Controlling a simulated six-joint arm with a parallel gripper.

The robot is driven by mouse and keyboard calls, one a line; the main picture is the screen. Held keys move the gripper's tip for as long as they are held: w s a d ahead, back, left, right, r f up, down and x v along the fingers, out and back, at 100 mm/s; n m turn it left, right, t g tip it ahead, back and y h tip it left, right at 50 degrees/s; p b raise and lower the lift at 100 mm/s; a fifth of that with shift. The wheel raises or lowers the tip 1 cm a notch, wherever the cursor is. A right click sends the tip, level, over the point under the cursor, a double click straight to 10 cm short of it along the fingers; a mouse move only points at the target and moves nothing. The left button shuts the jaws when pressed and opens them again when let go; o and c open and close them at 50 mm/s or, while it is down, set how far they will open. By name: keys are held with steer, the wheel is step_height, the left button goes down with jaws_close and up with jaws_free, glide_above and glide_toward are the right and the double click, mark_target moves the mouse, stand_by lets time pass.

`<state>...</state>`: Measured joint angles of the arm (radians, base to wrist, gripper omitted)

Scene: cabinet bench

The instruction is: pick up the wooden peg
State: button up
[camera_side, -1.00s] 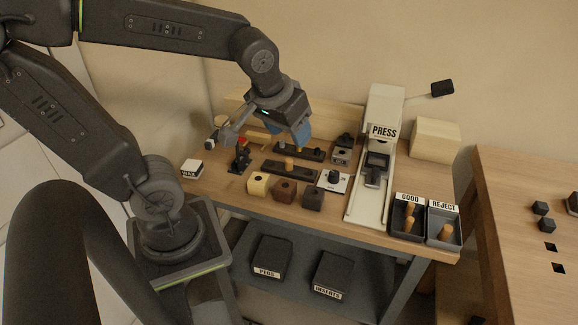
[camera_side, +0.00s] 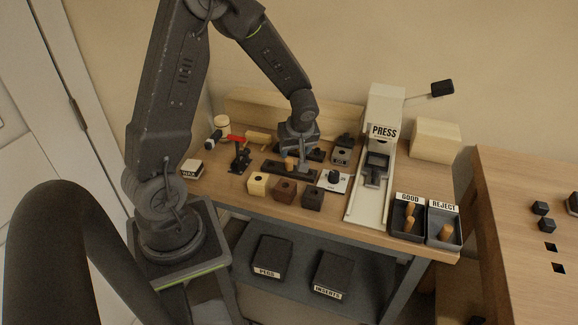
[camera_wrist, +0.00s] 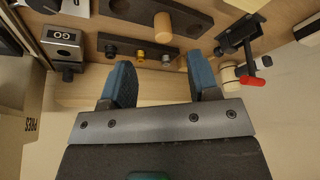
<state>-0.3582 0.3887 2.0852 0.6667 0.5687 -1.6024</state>
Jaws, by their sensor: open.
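A light wooden peg (camera_side: 289,163) stands upright in a long dark rack (camera_side: 272,166) on the bench. In the wrist view the peg (camera_wrist: 163,25) shows beyond my fingertips, near the top edge and roughly centred between them. My gripper (camera_side: 302,163) is low over the racks, beside the peg in the side view. In the wrist view its two blue fingers (camera_wrist: 160,62) are spread apart with nothing between them. A second dark rack (camera_wrist: 125,46), with several small parts, lies between the fingertips and the peg's rack. The side view cannot settle the exact gap to the peg.
The press (camera_side: 382,165) stands to the right. A GOOD tray (camera_side: 397,224) and a REJECT tray (camera_side: 432,240) hold other pegs. Three blocks (camera_side: 284,190) sit in front of the racks. A red-handled clamp (camera_side: 241,157) and a mallet (camera_side: 219,127) are to the left.

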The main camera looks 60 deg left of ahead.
mark_target(290, 161)
steer(key=x, duration=0.3)
steer(key=shift+f, duration=0.15)
steer(key=shift+a+x, duration=0.15)
steer(key=shift+x, duration=1.2)
steer(key=shift+a+x, duration=0.15)
steer(key=shift+x, duration=1.2)
steer(key=shift+s, duration=0.15)
steer(key=c, duration=1)
